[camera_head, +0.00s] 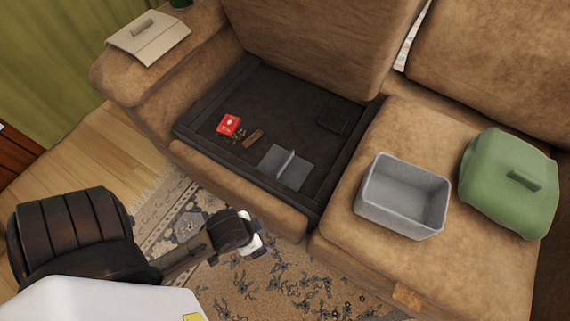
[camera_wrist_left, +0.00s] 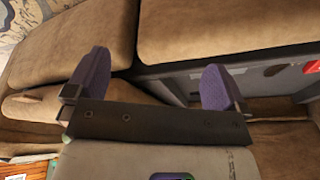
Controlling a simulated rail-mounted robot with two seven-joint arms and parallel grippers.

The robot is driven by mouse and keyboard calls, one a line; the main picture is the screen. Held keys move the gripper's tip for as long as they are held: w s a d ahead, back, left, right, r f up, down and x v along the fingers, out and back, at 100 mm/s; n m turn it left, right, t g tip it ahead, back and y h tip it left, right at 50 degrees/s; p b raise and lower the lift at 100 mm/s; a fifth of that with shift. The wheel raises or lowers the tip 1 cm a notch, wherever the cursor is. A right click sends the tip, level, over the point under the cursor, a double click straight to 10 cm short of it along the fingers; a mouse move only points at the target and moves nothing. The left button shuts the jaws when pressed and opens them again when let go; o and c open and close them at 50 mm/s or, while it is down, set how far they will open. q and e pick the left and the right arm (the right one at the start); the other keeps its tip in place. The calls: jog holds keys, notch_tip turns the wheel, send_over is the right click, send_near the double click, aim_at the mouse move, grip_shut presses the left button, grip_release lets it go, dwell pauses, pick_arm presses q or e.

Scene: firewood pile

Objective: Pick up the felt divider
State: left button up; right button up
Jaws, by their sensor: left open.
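The grey felt divider (camera_head: 293,176), a flat sheet with a raised upright fin, lies in the dark recess of the opened sofa seat, near its front edge. My left gripper (camera_head: 256,246) is over the rug in front of the sofa, to the lower left of the divider and apart from it. In the left wrist view its two purple-padded fingers (camera_wrist_left: 156,62) stand wide apart with nothing between them. I cannot make out the divider clearly in that view. My right gripper is not in view.
The recess (camera_head: 270,95) also holds a red box (camera_head: 228,124), small brown pieces (camera_head: 252,138) and a dark flat piece (camera_head: 332,121). A grey bin (camera_head: 372,208) and a green bag (camera_head: 505,195) sit on the right cushion. A beige case (camera_head: 155,42) lies on the armrest.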

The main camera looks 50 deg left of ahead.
pick_arm(q)
jog(key=shift+c, duration=0.4)
jog(key=c, duration=1.1)
jog(key=shift+o, duration=0.2)
